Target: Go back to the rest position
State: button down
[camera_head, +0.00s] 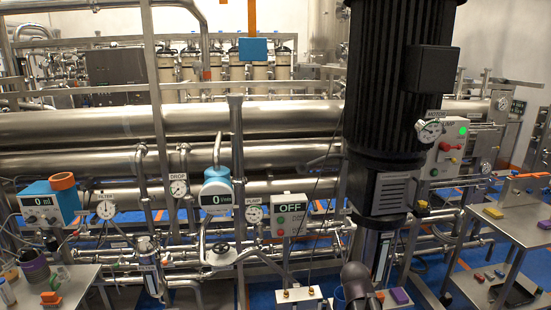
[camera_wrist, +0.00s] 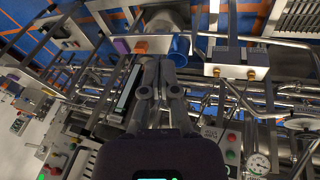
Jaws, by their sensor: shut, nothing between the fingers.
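My gripper (camera_wrist: 158,68) shows in the wrist view, its two dark fingers together with nothing held between them. It points toward a blue bucket-like object (camera_wrist: 179,48) and the pipework, and I cannot tell how far off these are. In the head view, a dark part of my arm shows at the bottom, right of centre, in front of the base of a large black motor (camera_head: 385,110). The fingertips are not clear there.
A control box reading OFF (camera_head: 289,215) and several gauges stand on the pipework. A steel table (camera_head: 520,222) with small coloured blocks is at the right. Another table (camera_head: 75,283) at the left holds a dark cup (camera_head: 35,268) and an orange part (camera_head: 51,299).

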jog(key=s+a+f+g+y, duration=0.1)
jog(key=s+a+g+y, duration=0.1)
jog(key=s+a, duration=0.5)
jog(key=shift+s+a+f+g+y, duration=0.15)
jog(key=shift+s+a+g+y, duration=0.2)
jog(key=shift+a+y, duration=0.35)
